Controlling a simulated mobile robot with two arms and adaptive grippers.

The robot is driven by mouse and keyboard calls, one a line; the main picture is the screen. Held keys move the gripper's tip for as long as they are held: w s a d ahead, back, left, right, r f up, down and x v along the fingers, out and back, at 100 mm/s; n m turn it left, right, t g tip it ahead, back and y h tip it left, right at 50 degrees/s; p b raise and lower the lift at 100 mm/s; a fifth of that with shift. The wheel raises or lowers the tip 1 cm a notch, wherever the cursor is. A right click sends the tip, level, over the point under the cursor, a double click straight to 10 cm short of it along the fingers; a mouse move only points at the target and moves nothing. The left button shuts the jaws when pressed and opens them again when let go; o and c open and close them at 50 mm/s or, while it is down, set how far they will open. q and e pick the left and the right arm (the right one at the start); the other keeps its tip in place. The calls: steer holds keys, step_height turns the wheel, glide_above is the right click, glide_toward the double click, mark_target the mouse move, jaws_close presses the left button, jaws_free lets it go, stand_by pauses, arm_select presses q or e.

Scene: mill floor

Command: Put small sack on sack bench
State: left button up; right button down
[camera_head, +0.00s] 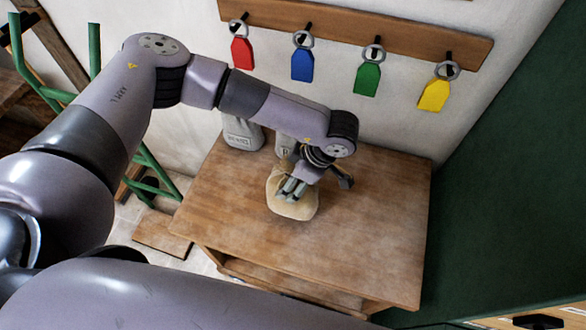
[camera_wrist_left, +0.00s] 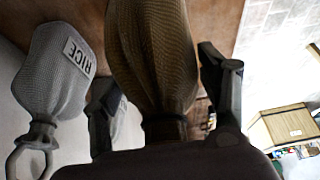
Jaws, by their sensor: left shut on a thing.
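A small tan sack (camera_head: 293,205) is at the front of my left gripper (camera_head: 292,187), over the left middle of the wooden sack bench (camera_head: 375,235). The gripper is shut on the sack near its tied neck. In the left wrist view the sack (camera_wrist_left: 155,50) fills the space between the two dark fingers, its body reaching away from the gripper. I cannot tell whether its base touches the bench top. The gripper hides part of the sack in the head view. My right gripper is not in view.
A grey sack (camera_head: 242,132) stands at the bench's back left; a sack labelled RICE (camera_wrist_left: 62,75) shows in the left wrist view. Another pale sack (camera_head: 284,146) is partly hidden behind my arm. Coloured tags hang from a wall rail (camera_head: 400,38). The bench's right side is clear.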

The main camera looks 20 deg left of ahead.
arm_select(q)
step_height(320, 180, down, 3)
steer(key=shift+w+r, duration=0.1)
stand_by(0.3)
steer(key=shift+f, duration=0.25)
steer(key=o, duration=2)
